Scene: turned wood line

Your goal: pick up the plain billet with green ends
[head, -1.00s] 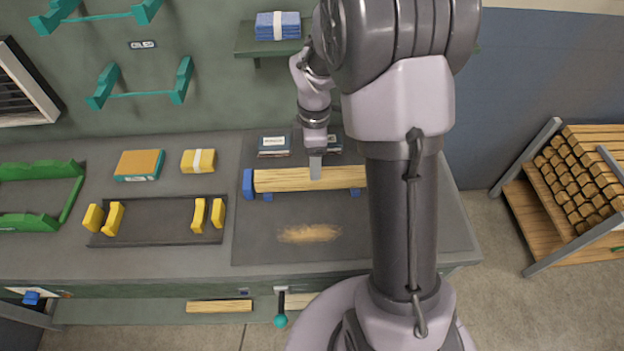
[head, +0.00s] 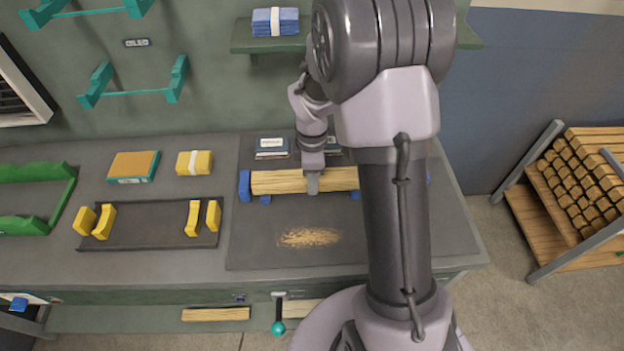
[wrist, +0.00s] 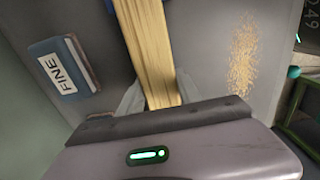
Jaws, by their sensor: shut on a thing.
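A plain, light wood billet (head: 285,182) lies level across small blue supports (head: 265,198) on the bench's dark mat. A blue block (head: 245,186) stands at its left end; no green end shows, and its right end is hidden behind my arm. My gripper (head: 312,184) reaches down onto the middle of the billet. In the wrist view, the fingers of my gripper (wrist: 158,98) are on both sides of the billet (wrist: 148,50), shut on it. I cannot see a gap between the billet and its supports.
Behind the billet lies a dark pad labelled FINE (wrist: 64,66). Sawdust (head: 308,237) lies in front. A dark tray (head: 150,226) with yellow holders (head: 104,221) is to the left. A rack of wood pieces (head: 585,178) stands at right.

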